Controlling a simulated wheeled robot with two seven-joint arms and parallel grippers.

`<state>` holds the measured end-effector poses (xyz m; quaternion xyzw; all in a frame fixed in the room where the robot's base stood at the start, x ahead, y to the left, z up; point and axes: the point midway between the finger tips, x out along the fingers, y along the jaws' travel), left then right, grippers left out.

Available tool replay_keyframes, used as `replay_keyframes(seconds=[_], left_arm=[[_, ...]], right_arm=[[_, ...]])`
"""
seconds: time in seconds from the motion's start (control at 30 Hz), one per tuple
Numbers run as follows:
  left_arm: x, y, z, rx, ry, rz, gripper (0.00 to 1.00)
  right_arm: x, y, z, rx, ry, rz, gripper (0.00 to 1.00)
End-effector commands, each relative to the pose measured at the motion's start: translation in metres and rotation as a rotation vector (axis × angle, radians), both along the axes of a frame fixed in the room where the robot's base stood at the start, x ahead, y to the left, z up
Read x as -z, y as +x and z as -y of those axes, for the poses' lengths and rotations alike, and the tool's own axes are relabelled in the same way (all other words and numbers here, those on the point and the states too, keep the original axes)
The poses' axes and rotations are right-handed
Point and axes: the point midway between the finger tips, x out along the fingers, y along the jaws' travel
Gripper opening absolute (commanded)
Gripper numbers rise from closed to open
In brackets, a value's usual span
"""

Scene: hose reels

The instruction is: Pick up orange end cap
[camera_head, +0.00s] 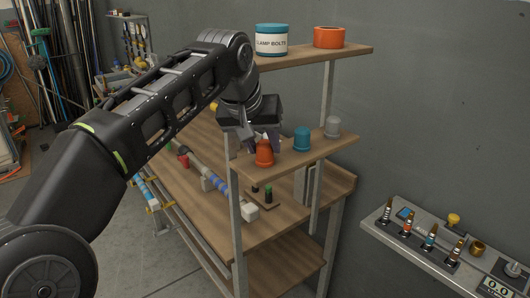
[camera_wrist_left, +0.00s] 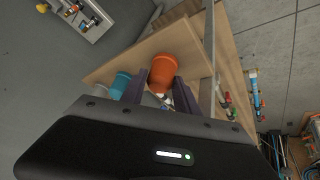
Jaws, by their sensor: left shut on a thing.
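The orange end cap (camera_head: 264,154) is at the left end of the small middle shelf (camera_head: 312,149). My left gripper (camera_head: 261,142) reaches down to it from above, with its fingers around the cap's upper part. In the left wrist view, the orange end cap (camera_wrist_left: 163,71) sits between the two dark fingers of my left gripper (camera_wrist_left: 160,80), which is shut on it. I cannot tell whether the cap's base still touches the shelf. A teal cap (camera_head: 302,139) and a grey cap (camera_head: 332,127) stand farther right on the same shelf. My right gripper is not in view.
An upper shelf (camera_head: 350,50) holds a teal-lidded tub (camera_head: 271,41) and an orange container (camera_head: 328,38), close above my left wrist. Shelf posts (camera_head: 236,215) stand beside the gripper. A workbench (camera_head: 215,215) with tubes lies below. A wall panel (camera_head: 445,250) is at the right.

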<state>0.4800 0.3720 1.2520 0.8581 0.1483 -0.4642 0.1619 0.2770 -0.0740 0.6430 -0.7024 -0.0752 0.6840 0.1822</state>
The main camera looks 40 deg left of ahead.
Motion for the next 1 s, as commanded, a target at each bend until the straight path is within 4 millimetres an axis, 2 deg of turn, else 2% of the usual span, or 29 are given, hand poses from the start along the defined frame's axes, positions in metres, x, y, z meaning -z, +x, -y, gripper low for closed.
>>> replay_keyframes(seconds=[0.1,0.47,0.67,0.87,1.0], left_arm=[[0.000,0.000,0.000,0.000,0.000,-0.001,0.00],[-0.001,-0.002,0.000,0.000,0.000,-0.001,0.00],[-0.011,-0.011,0.002,-0.001,0.000,0.002,0.00],[-0.025,-0.035,0.007,-0.001,0.001,0.003,0.00],[-0.041,-0.061,0.012,-0.002,0.002,0.003,0.00]], right_arm=[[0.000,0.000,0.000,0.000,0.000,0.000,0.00],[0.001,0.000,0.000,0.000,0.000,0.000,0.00],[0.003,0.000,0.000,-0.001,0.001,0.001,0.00],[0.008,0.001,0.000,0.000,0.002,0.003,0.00],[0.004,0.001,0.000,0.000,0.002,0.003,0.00]])
